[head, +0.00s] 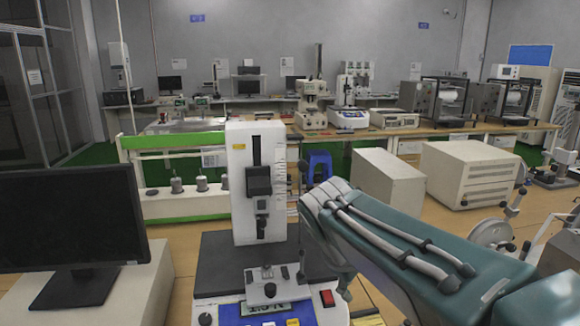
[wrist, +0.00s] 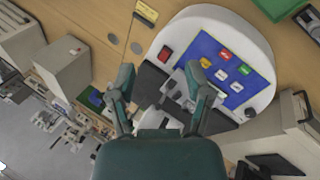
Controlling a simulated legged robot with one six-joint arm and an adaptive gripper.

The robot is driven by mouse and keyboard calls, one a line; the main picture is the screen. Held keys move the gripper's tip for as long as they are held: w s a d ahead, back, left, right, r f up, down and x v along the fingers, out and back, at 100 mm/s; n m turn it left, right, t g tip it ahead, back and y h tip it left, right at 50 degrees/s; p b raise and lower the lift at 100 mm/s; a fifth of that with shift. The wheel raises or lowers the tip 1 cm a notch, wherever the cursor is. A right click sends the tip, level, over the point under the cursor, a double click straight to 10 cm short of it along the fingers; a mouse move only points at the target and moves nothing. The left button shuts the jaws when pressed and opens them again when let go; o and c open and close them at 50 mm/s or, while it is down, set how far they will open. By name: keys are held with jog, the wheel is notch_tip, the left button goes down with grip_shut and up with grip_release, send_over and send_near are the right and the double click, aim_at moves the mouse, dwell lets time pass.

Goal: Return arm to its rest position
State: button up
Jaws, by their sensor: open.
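My arm (head: 430,245), teal with grey hoses, reaches from the lower right toward the test machine. In the wrist view my gripper (wrist: 160,75) is open, with its two teal fingers spread apart and nothing visible held between them. It is over the machine's base, near the blue control panel (wrist: 232,70). In the head view the gripper is mostly hidden behind the arm; a dark finger part shows just right of the base. The test machine has a white upright column (head: 240,205) and a red switch (head: 328,298), which also shows in the wrist view (wrist: 166,53).
A black monitor (head: 70,220) stands at the left on a light cabinet. Large beige boxes (head: 470,172) stand to the right behind my arm. A bench (head: 460,132) with several instruments runs along the back. A yellow-labelled item (wrist: 147,12) lies on the wooden top.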

jog(key=s+d+f+m+t+y, duration=0.1)
jog(key=s+d+f+m+y, duration=0.1)
jog(key=s, duration=0.6)
jog(key=s+d+f+m+t+y, duration=0.1)
jog(key=s+f+m, duration=0.3)
jog(key=s, duration=0.4)
jog(key=shift+d+f+m+y, duration=0.25)
jog(key=shift+d+m+y, duration=0.2)
jog(key=shift+m, duration=0.45)
